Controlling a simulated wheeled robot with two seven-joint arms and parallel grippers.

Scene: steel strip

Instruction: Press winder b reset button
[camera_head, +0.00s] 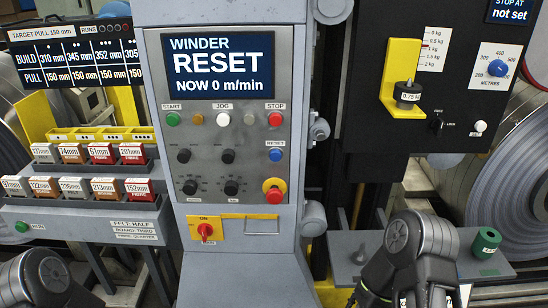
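The winder panel (225,110) stands upright in the middle of the head view. Its screen (217,75) reads "WINDER RESET NOW 0 m/min". The blue reset button (275,155) is at the panel's right side, under a small "RESET" label and below the red stop button (275,118). Nothing covers it. I cannot read a letter "b" on the panel. Dark links of my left arm show at the bottom left corner and of my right arm at the bottom right, both well below the button. Neither gripper's fingers show.
A red-and-yellow emergency knob (274,191) sits below the reset button. A red switch (206,231) is lower. Labelled blocks (103,154) fill a rack at left. A yellow bracket (402,65) holds a weight at right.

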